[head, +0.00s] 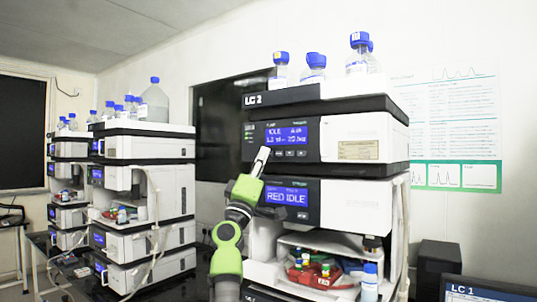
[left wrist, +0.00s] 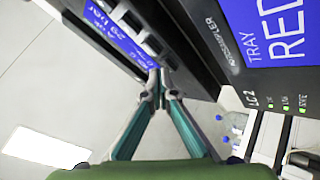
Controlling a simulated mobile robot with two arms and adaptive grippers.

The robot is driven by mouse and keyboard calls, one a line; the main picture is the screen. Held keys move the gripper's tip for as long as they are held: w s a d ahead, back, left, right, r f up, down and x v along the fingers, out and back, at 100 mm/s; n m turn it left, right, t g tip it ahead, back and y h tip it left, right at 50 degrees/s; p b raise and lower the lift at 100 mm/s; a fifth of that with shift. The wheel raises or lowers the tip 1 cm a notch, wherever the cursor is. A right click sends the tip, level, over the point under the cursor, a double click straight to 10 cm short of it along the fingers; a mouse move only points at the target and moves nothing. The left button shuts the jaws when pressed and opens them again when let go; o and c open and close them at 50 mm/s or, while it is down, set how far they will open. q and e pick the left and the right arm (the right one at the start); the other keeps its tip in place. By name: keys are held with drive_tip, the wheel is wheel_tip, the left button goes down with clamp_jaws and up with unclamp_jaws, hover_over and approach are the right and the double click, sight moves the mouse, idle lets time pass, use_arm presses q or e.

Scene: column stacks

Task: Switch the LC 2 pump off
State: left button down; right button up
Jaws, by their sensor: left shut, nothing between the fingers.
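The LC 2 pump (head: 342,140) is the upper module of the stack labelled LC 2. My right gripper is not in view.
Below the pump, the sampler (head: 350,203) shows RED IDLE above an open bay with coloured vials. Blue-capped bottles (head: 314,68) stand on top. Other stacks (head: 150,146) stand at left. A monitor (head: 488,290) stands at lower right.

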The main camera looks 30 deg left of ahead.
use_arm(q)
drive_tip(key=shift+s+p, duration=0.35)
drive_tip(key=shift+s, duration=0.35)
drive_tip(key=s+p, duration=0.2)
drive_tip(key=s, duration=0.1)
drive_tip(key=s+p, duration=0.1)
drive_tip(key=s, duration=0.1)
drive_tip(key=shift+a+f, duration=0.1)
drive_tip(key=shift+a, duration=0.15)
idle(0.5)
